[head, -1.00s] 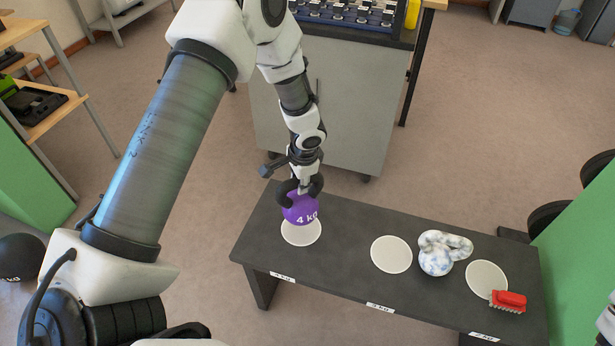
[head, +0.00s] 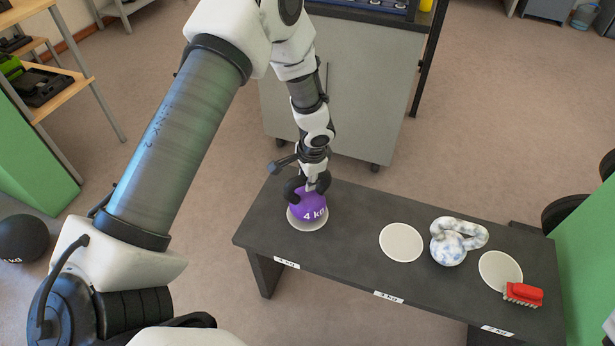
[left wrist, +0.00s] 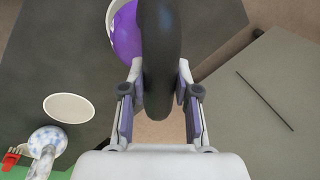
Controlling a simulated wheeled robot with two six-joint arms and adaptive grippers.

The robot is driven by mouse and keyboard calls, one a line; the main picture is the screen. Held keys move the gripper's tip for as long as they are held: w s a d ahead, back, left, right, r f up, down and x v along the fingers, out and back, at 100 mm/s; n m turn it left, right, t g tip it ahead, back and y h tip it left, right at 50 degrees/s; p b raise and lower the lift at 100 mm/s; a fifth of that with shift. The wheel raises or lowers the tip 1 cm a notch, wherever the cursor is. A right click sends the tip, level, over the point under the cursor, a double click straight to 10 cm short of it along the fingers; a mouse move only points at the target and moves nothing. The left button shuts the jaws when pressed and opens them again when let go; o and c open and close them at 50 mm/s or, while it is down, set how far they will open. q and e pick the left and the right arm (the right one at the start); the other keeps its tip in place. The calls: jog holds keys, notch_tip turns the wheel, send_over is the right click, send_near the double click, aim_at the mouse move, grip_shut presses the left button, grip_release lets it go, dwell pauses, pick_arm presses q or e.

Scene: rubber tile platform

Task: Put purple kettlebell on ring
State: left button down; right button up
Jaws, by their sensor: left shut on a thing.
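The purple kettlebell (head: 309,207), marked "4 kg", is upright over the left white ring (head: 296,223) on the dark bench. The ring's rim shows around its lower side; I cannot tell whether the ball touches it. My left gripper (head: 313,181) is shut on the kettlebell's dark handle. In the left wrist view the handle (left wrist: 160,50) lies between the fingers of the gripper (left wrist: 159,85), with the purple ball (left wrist: 126,38) and part of the ring (left wrist: 110,18) beyond. My right gripper is not in view.
The bench (head: 345,247) also bears an empty middle white disc (head: 401,243), a white-blue marbled kettlebell (head: 448,250), a right disc (head: 497,268) and a red brush (head: 524,293). A grey cabinet (head: 335,110) stands behind. A black ball (head: 22,238) lies at far left.

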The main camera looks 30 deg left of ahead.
pick_arm(q)
jog(key=shift+w, duration=0.15)
dwell(0.3)
jog(key=c, duration=1.1)
grip_release()
jog(key=o, duration=0.3)
jog(key=shift+r, duration=0.15)
jog(key=shift+o, duration=0.2)
jog(key=shift+s+d, duration=0.1)
jog(key=shift+s, duration=0.15)
jog(key=shift+s+f+b, duration=0.15)
jog(key=shift+f+b, duration=0.15)
jog(key=shift+f, duration=0.05)
notch_tip(320, 180, up, 7)
jog(key=p, duration=0.5)
jog(key=shift+r+p, duration=0.2)
jog(key=shift+p, duration=0.15)
jog(key=shift+f, duration=0.1)
